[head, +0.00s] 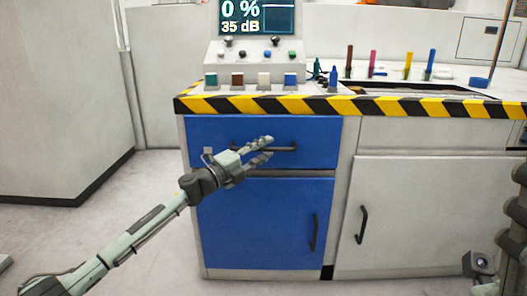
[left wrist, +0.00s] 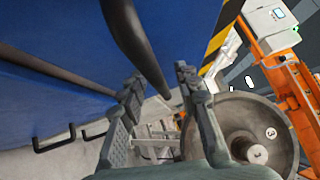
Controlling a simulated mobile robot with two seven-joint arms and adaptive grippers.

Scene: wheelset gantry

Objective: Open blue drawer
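The blue drawer (head: 312,153) is the upper blue front of the cabinet and looks closed. Its dark bar handle (head: 286,149) runs horizontally, partly hidden behind my left gripper. My left gripper (head: 268,148) is in front of the drawer at the handle, with its fingers apart. In the left wrist view, the dark handle (left wrist: 138,45) reaches down between the two open fingers of the gripper (left wrist: 159,80) against the blue front (left wrist: 60,50). I cannot tell whether a finger touches it.
Below the drawer is a blue door (head: 255,225) with a vertical handle. A white door (head: 420,215) stands right of it. The striped worktop edge (head: 350,105) overhangs the drawer. A wheel (left wrist: 240,135) and orange frame (left wrist: 290,85) show in the wrist view.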

